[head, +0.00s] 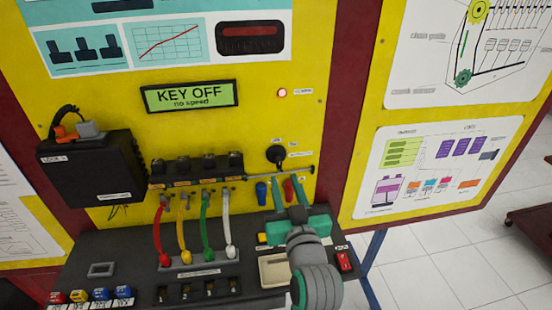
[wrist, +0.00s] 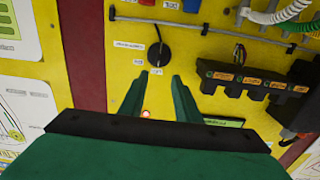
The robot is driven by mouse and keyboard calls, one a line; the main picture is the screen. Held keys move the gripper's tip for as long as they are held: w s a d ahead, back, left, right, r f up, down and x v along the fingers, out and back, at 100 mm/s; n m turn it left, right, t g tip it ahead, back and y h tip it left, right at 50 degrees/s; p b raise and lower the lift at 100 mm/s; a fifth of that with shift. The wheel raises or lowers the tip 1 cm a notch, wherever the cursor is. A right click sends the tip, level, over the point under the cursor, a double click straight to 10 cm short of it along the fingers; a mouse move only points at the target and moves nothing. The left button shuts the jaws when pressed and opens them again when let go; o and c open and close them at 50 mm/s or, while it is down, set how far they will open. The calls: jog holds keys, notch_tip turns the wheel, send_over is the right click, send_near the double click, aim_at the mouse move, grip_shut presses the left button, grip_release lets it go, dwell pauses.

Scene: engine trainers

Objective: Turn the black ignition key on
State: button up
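The black ignition key (head: 275,155) is on a round black switch on the yellow panel, right of centre in the head view. The key switch also shows in the wrist view (wrist: 158,54), just beyond my fingertips, with small labels around it. My gripper (head: 285,178) points at the panel with its green fingers apart and nothing between them. In the wrist view my gripper (wrist: 160,75) has a clear gap between its fingers, and the key lies in line with that gap. The display (head: 190,96) reads "KEY OFF" and "no speed".
A thin horizontal rod (head: 265,176) runs along the panel below the key. Black connectors (head: 197,170) with coloured cables stand to the left. Blue (head: 261,193) and red (head: 288,190) parts are close to my fingers. A small red lamp (head: 282,92) glows above the key.

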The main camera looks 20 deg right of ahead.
aim_at(279, 162)
jog(key=w, duration=0.3)
jog(key=w+d, duration=0.1)
jog(key=w, duration=0.4)
jog(key=shift+w+d, duration=0.25)
jog(key=shift+w, duration=0.1)
jog(key=shift+c, duration=0.3)
grip_shut()
